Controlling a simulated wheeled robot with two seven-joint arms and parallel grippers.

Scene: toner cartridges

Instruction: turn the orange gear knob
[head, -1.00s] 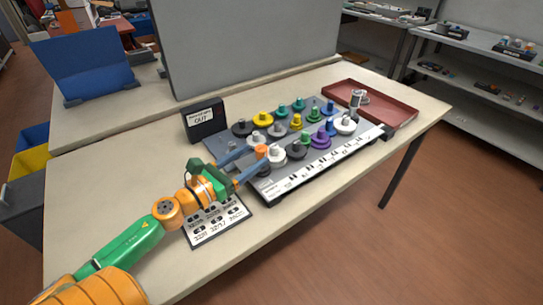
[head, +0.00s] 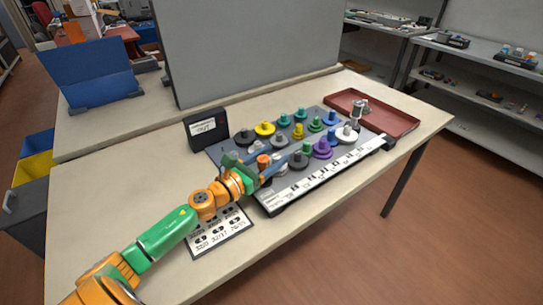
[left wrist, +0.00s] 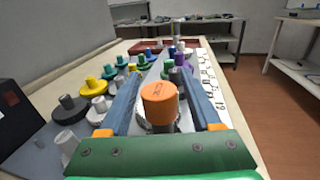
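The orange gear knob (head: 263,160) stands upright on the grey gear board (head: 222,152), at the board's near left end. My left gripper (head: 290,150) is low over the board, with its two blue fingers reaching past the knob on either side. In the left wrist view the orange knob (left wrist: 160,104) is between the fingers, close to the green palm. The fingers are apart, and a gap shows beside the knob; contact cannot be made out. A pale gear under the knob is partly hidden. My right gripper is not in view.
Several coloured gear knobs, such as yellow (head: 264,129) and purple (head: 323,147), stand close by on the board. A black sign box (head: 206,128) stands behind left. A label card (head: 222,240) lies in front. A red tray (head: 398,123) is at right.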

